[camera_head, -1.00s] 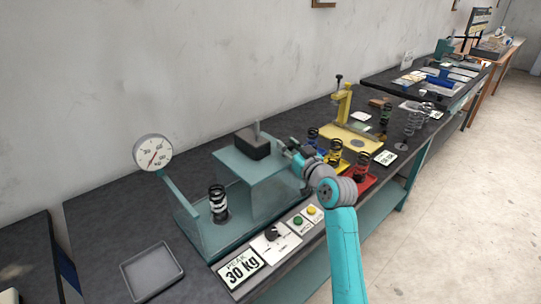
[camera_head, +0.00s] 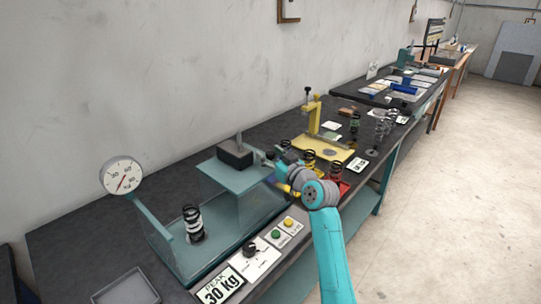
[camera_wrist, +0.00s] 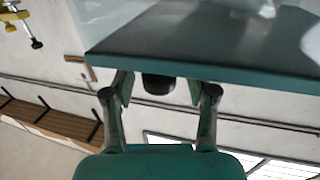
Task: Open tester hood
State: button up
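The spring tester stands on the dark bench, with a round dial gauge (camera_head: 121,176) at its left. A black spring (camera_head: 193,222) stands upright on its left part. To the right is a raised teal part with a flat top (camera_head: 226,178) and see-through sides, bearing a black block (camera_head: 235,155). I cannot tell for sure which panel is the hood. My gripper (camera_head: 270,160) is at this top's right end. Gaps show on both sides of the knob.
A control panel with a green button (camera_head: 276,234) and a "30 kg" display (camera_head: 219,288) lies along the front edge. A grey tray (camera_head: 126,287) is at front left. Coloured springs and a yellow press (camera_head: 313,118) stand to the right. The floor at right is clear.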

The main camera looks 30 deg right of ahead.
jog(key=s, duration=1.2)
jog(key=shift+d, duration=0.3)
